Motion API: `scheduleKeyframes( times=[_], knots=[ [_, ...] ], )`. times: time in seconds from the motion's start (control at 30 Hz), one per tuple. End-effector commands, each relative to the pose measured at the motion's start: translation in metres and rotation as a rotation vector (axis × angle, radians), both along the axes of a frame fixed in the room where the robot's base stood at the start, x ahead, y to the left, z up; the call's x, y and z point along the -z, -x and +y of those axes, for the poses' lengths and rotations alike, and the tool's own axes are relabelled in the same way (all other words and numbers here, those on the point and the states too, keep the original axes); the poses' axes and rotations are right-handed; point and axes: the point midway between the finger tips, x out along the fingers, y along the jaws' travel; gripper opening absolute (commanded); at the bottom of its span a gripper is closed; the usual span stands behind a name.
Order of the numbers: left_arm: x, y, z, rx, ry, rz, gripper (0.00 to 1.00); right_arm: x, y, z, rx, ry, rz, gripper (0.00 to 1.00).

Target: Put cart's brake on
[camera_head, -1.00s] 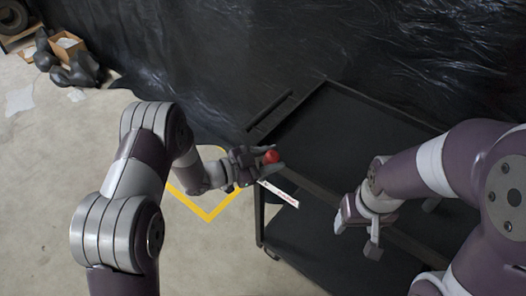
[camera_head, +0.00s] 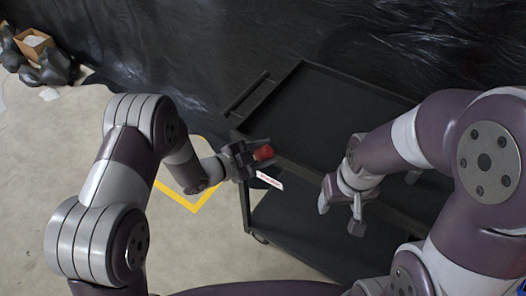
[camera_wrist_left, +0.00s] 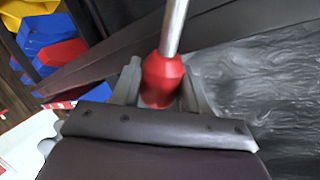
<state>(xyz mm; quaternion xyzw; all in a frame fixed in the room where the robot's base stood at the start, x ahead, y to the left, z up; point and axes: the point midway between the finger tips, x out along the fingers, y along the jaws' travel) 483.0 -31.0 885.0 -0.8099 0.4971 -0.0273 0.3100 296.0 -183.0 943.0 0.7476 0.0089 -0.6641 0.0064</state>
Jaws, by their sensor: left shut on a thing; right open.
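The black two-tier cart (camera_head: 345,105) stands in front of me, with its handle bar (camera_head: 248,92) at the left end. My left gripper (camera_head: 262,154) is at the cart's left near side, shut on a red knob (camera_head: 264,153). In the left wrist view the red knob (camera_wrist_left: 162,80) sits between both fingers (camera_wrist_left: 158,92), and a silver rod (camera_wrist_left: 174,28) runs up from it. A white label with red print (camera_head: 270,181) is just below the knob. My right gripper (camera_head: 343,208) is open and empty above the cart's near side. The rod's base is hidden.
Wrinkled black sheeting (camera_head: 200,45) hangs behind the cart. Yellow tape (camera_head: 195,208) marks the floor under my left forearm. A cardboard box (camera_head: 33,42) and dark bags lie at the far left. The left wrist view shows blue containers (camera_wrist_left: 45,30).

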Motion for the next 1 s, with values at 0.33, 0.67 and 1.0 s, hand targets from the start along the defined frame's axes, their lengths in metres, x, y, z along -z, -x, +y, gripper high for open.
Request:
scheduleKeyframes(
  times=[0.33,0.67,1.0],
  knots=[
    [0.0,0.0,0.0,0.0,0.001,0.002,0.64,0.0,0.0,0.0,0.0,0.0,0.0,0.65],
    [-0.008,0.015,0.028,-0.005,0.0,0.001,0.64,0.002,0.0,0.0,0.0,0.0,0.0,0.65],
    [-0.029,0.056,0.093,-0.004,0.001,0.002,0.64,0.004,0.0,0.0,0.0,0.0,0.0,0.65]
  ],
)
